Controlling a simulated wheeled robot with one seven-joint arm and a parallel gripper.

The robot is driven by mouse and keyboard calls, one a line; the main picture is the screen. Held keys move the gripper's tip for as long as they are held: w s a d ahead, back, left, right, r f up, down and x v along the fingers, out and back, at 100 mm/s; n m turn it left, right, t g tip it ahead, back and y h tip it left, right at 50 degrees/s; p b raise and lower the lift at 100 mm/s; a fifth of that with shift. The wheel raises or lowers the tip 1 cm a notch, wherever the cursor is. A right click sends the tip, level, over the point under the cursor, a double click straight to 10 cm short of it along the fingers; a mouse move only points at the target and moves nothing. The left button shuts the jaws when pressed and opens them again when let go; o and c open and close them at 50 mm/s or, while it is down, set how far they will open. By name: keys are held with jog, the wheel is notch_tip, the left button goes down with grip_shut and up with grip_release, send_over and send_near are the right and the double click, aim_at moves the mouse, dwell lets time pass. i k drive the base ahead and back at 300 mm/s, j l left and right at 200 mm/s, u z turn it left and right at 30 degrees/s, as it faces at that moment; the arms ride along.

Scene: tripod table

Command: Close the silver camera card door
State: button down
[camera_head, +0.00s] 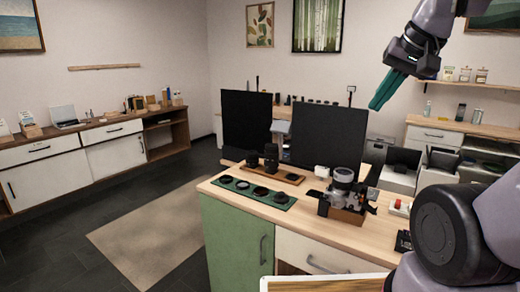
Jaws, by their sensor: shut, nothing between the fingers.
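The silver camera (342,178) stands on a brown wooden block (347,215) near the right part of the wooden-topped counter (310,228). It is small in view, and I cannot make out its card door or tell whether the door is open. My gripper (377,106) has green fingers and is shut and empty. It is raised in the air above and to the right of the camera, well apart from it, with its fingers pointing down and left.
A green mat (230,186) with several dark round lens parts lies left of the camera. A wooden tray (290,176) with dark items sits behind the mat. Two black panels (329,133) (246,120) stand behind the counter. A red-buttoned white item (399,206) lies to the right.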

aim_at(366, 206)
jog(key=k+l+u, duration=0.1)
jog(key=k+l, duration=0.3)
jog(key=l, duration=0.25)
jog(key=k+l+u, duration=0.15)
jog(key=k+l, duration=0.25)
jog(key=l, duration=0.2)
jog(key=k+l+u, duration=0.1)
jog(key=k+l, duration=0.3)
jog(key=l, duration=0.15)
